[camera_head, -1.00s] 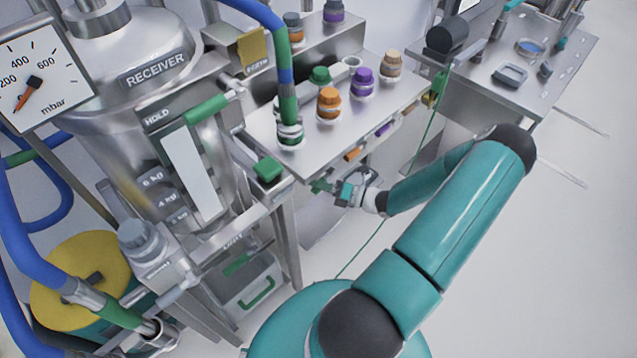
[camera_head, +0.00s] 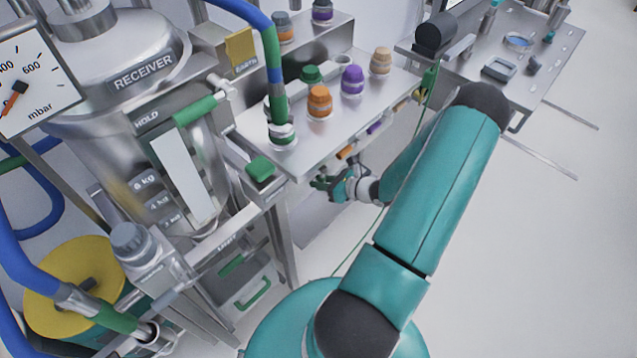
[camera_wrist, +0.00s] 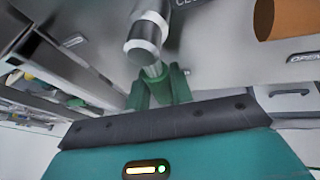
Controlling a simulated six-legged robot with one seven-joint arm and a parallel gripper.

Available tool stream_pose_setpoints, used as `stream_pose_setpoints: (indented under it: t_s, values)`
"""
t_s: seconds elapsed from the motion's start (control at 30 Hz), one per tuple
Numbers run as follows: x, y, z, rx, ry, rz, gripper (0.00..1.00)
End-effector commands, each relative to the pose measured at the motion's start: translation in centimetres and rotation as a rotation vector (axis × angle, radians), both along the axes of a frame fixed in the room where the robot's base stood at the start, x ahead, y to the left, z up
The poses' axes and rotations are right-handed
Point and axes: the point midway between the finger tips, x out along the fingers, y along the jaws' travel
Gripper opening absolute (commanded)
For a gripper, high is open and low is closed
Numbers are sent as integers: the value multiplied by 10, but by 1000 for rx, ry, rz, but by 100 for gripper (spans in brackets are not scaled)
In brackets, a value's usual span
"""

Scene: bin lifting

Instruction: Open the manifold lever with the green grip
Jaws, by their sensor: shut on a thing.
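The manifold is the steel bench (camera_head: 330,145) with coloured caps on top and coloured lever grips along its front edge. My gripper (camera_head: 325,183) is below its near front corner, shut on the lever with the green grip. In the wrist view, my green fingers (camera_wrist: 160,92) close around the lower end of a steel lever stem (camera_wrist: 153,68), which hangs from a round silver hub (camera_wrist: 147,35). The green grip is mostly hidden between the similarly coloured fingers.
An orange grip (camera_head: 345,152) and a purple grip (camera_head: 375,127) sit farther along the same edge. The receiver vessel (camera_head: 130,110) and its frame stand left. A thin green cable (camera_head: 362,240) hangs by my arm. The floor at right is clear.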

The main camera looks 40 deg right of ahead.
Motion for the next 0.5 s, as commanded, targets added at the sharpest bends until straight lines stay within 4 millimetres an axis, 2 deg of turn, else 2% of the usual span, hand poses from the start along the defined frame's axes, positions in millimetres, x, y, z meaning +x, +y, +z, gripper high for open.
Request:
stream_pose_setpoints:
  t_s: [0.23, 0.5]
  values:
    - [-1, -8, -2, -128, 0, -2, 0]
    - [-1, -11, -2, -180, -2, -2, 0]
